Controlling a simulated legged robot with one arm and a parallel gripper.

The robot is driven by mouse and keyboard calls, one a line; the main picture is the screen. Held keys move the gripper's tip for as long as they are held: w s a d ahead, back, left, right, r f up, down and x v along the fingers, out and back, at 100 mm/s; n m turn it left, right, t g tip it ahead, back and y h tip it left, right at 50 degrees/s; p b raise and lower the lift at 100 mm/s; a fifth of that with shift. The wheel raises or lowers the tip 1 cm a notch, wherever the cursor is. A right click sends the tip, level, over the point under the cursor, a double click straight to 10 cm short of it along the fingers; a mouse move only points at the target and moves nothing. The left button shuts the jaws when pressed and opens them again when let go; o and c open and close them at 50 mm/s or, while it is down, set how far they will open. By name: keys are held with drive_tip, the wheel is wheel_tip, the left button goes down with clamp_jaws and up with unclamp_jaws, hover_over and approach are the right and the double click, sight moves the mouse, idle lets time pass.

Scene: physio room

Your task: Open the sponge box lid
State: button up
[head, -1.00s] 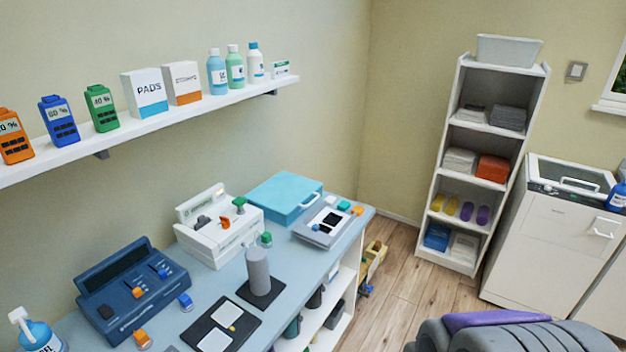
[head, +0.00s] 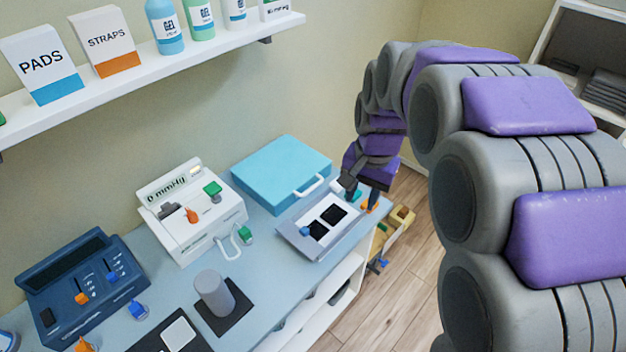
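A flat teal box (head: 272,166) with a white handle (head: 309,187) on its front right edge lies at the back of the blue-grey bench; it looks like the sponge box. Its top is flat and appears shut. No label shows on it. My gripper (head: 360,190) hangs at the end of my purple and grey arm, to the right of the teal box and its handle. Its two dark fingers look apart, with nothing seen held between them. It partly hides the small teal and orange plugs behind it.
A grey device (head: 297,238) with two black pads lies in front of the teal box, close below my gripper. A white pressure unit (head: 197,215) stands left of the box. A wall shelf (head: 210,52) with bottles and cartons runs above.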

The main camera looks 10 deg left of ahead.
drive_tip(key=w+a+f+m+p, duration=0.1)
drive_tip(key=w+a+m, duration=0.1)
drive_tip(key=w+a, duration=0.6)
drive_tip(key=m+t+p, duration=0.1)
drive_tip(key=p, duration=0.1)
approach(309, 191)
drive_tip(key=shift+y, duration=0.4)
drive_tip(key=f+b, duration=0.1)
drive_tip(key=f, duration=0.1)
drive_tip(key=f+b, duration=0.1)
drive_tip(key=f, duration=0.2)
drive_tip(key=a+f+b, duration=0.1)
drive_tip(key=f+b, duration=0.1)
drive_tip(key=shift+w+f, duration=0.35)
drive_tip(key=shift+w, duration=0.05)
drive_tip(key=shift+d, duration=0.2)
drive_tip(key=shift+w+d, duration=0.1)
drive_tip(key=shift+c, duration=0.7)
clamp_jaws()
